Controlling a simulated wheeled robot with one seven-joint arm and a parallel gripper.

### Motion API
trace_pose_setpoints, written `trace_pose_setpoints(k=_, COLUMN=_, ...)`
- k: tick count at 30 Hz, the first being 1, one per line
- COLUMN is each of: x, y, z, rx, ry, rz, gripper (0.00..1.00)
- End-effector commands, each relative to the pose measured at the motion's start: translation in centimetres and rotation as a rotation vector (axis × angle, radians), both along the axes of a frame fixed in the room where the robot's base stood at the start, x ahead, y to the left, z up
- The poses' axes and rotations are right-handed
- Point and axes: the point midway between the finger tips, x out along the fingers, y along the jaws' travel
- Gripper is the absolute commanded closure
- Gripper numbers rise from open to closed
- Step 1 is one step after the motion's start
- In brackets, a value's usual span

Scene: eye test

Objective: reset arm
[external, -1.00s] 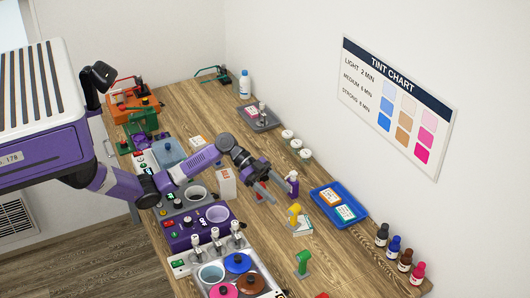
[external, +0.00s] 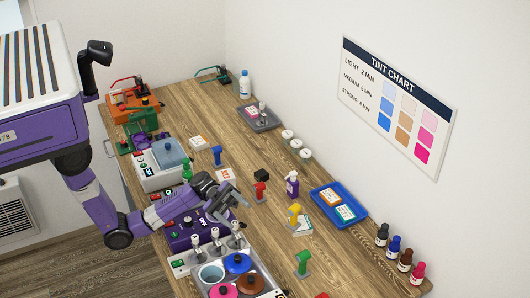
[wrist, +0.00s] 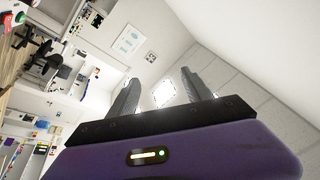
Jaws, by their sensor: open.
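My gripper (external: 242,194) is open, with nothing between its fingers. The exact height of the gripper above the bench is hard to tell.
A blue tray (external: 330,212) lies near the wall.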

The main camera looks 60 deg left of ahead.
Motion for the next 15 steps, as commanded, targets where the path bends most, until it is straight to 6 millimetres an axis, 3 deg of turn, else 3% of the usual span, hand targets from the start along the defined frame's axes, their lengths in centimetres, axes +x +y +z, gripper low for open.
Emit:
trace_pose_setpoints(k=1, x=-2.3, y=-0.3, z=1.4, rx=-0.068, ry=-0.028, rz=0.005, gripper=0.42)
trace_pose_setpoints(k=3, x=-5.1, y=0.0, z=3.0, rx=-0.162, ry=-0.074, rz=0.030, gripper=0.42)
trace_pose_setpoints(k=6, x=-7.8, y=1.3, z=4.3, rx=-0.287, ry=-0.100, rz=0.107, gripper=0.42)
trace_pose_setpoints(k=10, x=-8.8, y=4.3, z=3.6, rx=-0.417, ry=-0.047, rz=0.276, gripper=0.42)
trace_pose_setpoints(k=15, x=-9.3, y=9.0, z=0.9, rx=-0.517, ry=0.085, rz=0.531, gripper=0.42)
